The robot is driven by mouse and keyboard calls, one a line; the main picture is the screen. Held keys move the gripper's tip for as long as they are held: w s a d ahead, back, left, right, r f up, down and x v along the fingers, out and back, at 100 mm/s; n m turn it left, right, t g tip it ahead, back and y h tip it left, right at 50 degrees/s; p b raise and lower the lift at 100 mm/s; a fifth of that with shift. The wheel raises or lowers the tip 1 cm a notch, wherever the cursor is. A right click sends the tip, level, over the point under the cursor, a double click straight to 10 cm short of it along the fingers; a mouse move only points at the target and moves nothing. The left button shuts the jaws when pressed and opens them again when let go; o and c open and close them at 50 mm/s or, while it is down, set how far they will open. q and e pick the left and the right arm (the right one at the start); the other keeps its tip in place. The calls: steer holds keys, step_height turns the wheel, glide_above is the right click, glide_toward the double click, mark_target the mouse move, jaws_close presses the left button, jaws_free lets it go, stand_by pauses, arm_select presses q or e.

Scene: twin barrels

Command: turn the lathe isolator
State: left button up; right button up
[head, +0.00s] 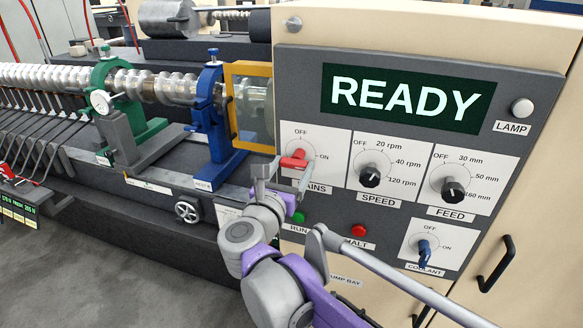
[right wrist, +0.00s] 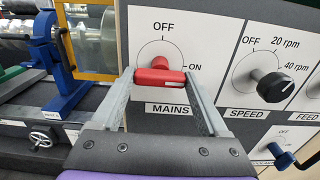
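The lathe isolator is the red MAINS handle (head: 294,159) on a white plate marked OFF and ON, on the grey control panel. In the right wrist view the red handle (right wrist: 160,77) lies nearly level, its white mark at the right end towards ON. My right gripper (head: 280,172) is at the handle from the front. In the right wrist view its two fingers (right wrist: 160,76) stand at the handle's left and right ends and appear to touch them. My left gripper is not in view.
Speed (head: 370,177) and feed (head: 453,188) knobs sit to the right, with a blue coolant switch (head: 425,252) lower down. Green run (head: 299,218) and red halt (head: 358,230) buttons lie close below. The display (head: 406,98) reads READY. A yellow-framed guard (head: 249,105) stands just left.

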steer(key=c, duration=0.7)
steer(key=shift+c, duration=0.2)
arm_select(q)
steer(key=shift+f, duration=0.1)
arm_select(e)
steer(key=n+b, duration=0.1)
steer(key=n, duration=0.3)
steer(key=shift+f, duration=0.1)
steer(key=n+b, duration=0.1)
steer(key=n, duration=0.8)
steer(key=shift+b, duration=0.35)
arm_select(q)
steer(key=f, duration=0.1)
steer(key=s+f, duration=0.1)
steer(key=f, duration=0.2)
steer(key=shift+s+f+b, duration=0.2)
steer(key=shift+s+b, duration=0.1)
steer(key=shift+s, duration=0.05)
arm_select(e)
steer(key=n, duration=0.4)
steer(key=shift+n, duration=0.4)
